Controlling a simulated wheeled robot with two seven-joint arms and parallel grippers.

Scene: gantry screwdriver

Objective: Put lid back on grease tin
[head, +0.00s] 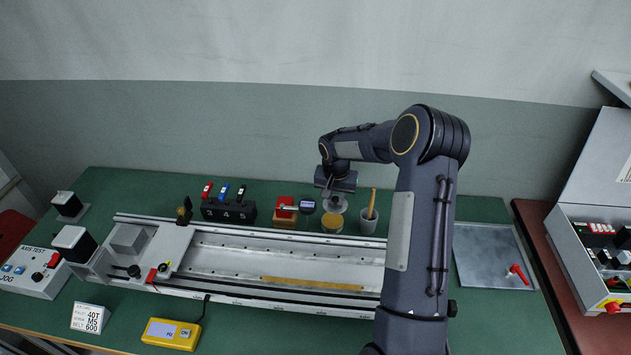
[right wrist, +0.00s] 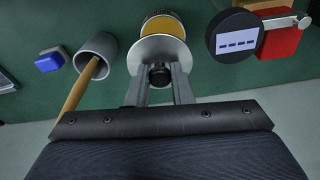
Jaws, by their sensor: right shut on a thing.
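The grease tin (head: 332,224) stands open on the green bench behind the rail, with yellow grease showing at its top. The tin also shows in the right wrist view (right wrist: 163,24), partly hidden by the lid. The lid (right wrist: 158,50) is a silver disc with a black knob (right wrist: 160,76). My right gripper (right wrist: 160,82) is shut on the knob. In the head view the lid (head: 335,205) hangs at the right gripper (head: 335,194), just above or behind the tin; the exact gap is unclear. My left gripper is not in view.
A grey cup (head: 369,222) with a wooden-handled tool stands close right of the tin. A red block and round digital gauge (head: 306,206) stand close left. The long linear rail (head: 270,262) lies in front. A metal plate (head: 485,265) lies at right.

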